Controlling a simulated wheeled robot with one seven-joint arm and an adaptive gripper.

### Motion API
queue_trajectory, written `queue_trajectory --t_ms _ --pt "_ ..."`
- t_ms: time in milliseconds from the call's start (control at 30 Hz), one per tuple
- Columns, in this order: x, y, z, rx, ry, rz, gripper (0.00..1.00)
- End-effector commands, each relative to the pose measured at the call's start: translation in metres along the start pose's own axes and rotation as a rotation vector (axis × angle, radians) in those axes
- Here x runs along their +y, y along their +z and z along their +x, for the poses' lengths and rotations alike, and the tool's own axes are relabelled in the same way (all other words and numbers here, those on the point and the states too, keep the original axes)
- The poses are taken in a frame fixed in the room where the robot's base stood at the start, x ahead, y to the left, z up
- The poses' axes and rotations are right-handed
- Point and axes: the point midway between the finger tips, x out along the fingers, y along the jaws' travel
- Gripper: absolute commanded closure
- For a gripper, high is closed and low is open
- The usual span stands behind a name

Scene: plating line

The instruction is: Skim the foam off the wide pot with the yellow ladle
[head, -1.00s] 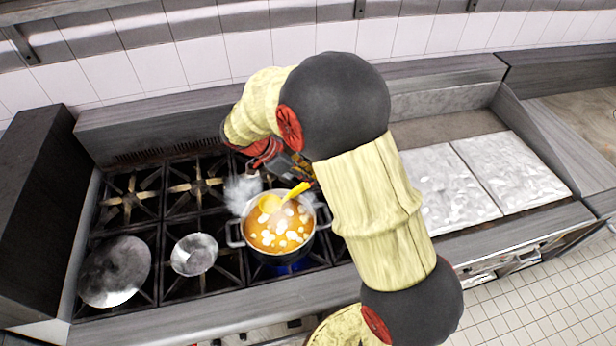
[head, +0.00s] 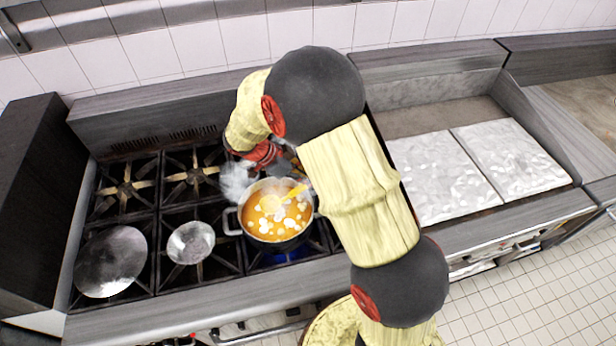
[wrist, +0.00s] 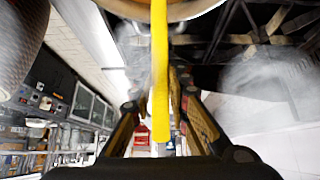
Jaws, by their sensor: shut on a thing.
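The wide pot (head: 284,246) stands on the stove, holding orange liquid with several white foam patches (head: 264,226) on it. The yellow ladle (head: 296,191) has its bowl over or in the liquid near the pot's middle; I cannot tell how deep. Its handle slants up to the right, toward my arm. My gripper (wrist: 160,118) is shut on the ladle's handle, which runs up the middle of the wrist view (wrist: 160,70). In the head view my gripper (head: 287,162) is just behind the pot, partly hidden by my arm.
A small metal bowl (head: 190,242) sits on the burners left of the pot, with a large round metal pan or lid (head: 110,262) farther left. Two pale slabs (head: 440,178) lie to the right. The back-left burners are clear.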

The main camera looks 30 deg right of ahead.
Motion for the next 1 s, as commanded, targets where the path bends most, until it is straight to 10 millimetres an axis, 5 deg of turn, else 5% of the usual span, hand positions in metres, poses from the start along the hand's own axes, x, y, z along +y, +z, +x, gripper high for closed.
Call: queue_trajectory --t_ms 600,1000 --pt "-0.001 0.029 0.036 0.0 0.0 0.0 1.0" --pt "-0.001 0.031 0.039 0.0 0.0 0.0 1.0"
